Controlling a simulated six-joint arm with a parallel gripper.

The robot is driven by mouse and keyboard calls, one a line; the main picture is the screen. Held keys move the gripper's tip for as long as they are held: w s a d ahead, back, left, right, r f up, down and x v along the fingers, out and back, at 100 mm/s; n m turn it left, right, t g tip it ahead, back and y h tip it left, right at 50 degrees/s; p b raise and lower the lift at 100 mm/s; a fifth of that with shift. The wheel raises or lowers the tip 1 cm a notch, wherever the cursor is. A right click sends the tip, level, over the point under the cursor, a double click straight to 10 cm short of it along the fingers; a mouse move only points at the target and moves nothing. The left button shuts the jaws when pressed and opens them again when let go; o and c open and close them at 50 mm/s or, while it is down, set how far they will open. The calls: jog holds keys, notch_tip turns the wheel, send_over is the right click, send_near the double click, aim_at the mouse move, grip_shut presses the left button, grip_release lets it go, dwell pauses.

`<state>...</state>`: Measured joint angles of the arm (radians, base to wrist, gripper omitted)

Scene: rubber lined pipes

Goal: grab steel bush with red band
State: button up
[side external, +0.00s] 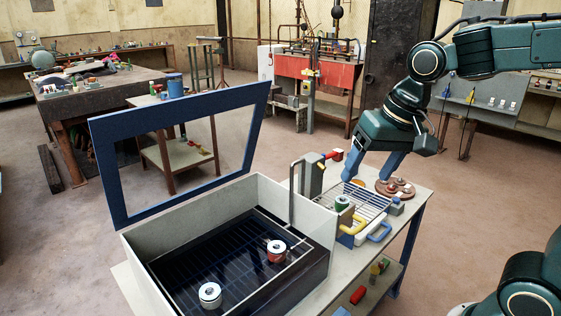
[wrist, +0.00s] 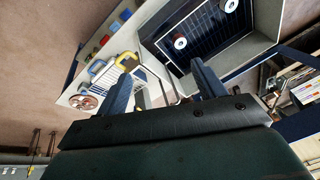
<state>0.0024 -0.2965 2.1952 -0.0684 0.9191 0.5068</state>
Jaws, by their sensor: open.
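The steel bush with the red band (side external: 276,252) stands on the dark grid floor inside an open pale box (side external: 190,203), towards the box's right side. A second pale steel bush (side external: 210,294) stands in the same box, nearer the front. A bush with a green band (side external: 343,203) stands outside the box, by the wire rack. My gripper (side external: 367,178) is open and empty above the rack, right of the box and apart from the bushes. In the wrist view, its blue fingers (wrist: 163,72) are spread; two bushes show in the box, their band colours unclear.
The box's blue-framed glass lid (side external: 108,185) is raised. A thin upright post with a bent top (side external: 291,195) stands at the box's right edge. The wire rack (side external: 366,200), yellow and blue handles and brown discs (side external: 397,187) crowd the right tabletop.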

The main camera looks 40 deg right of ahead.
jog(key=w+a+f+m+g, duration=0.15)
jog(key=w+f+m, duration=0.35)
jog(key=w, duration=0.7)
jog(key=m+g+y, duration=0.1)
jog(key=m+g, duration=0.2)
jog(key=m, duration=0.3)
send_over(277, 246)
jog(key=d, duration=0.1)
notch_tip(277, 246, down, 12)
jog(key=shift+w+d+f+t, duration=0.1)
jog(key=shift+w+f+t, duration=0.05)
jog(key=shift+f+t, duration=0.1)
jog(key=shift+a+f, duration=0.15)
jog(key=shift+f, duration=1.25)
jog(key=shift+a+f, duration=0.2)
jog(key=shift+f, duration=1.25)
jog(key=shift+a+f, duration=0.15)
jog(key=shift+f, duration=1.25)
jog(key=shift+s+a+f, duration=0.1)
jog(key=shift+f, duration=1.2)
jog(key=shift+s+a+f, duration=0.1)
jog(key=shift+f, duration=1.15)
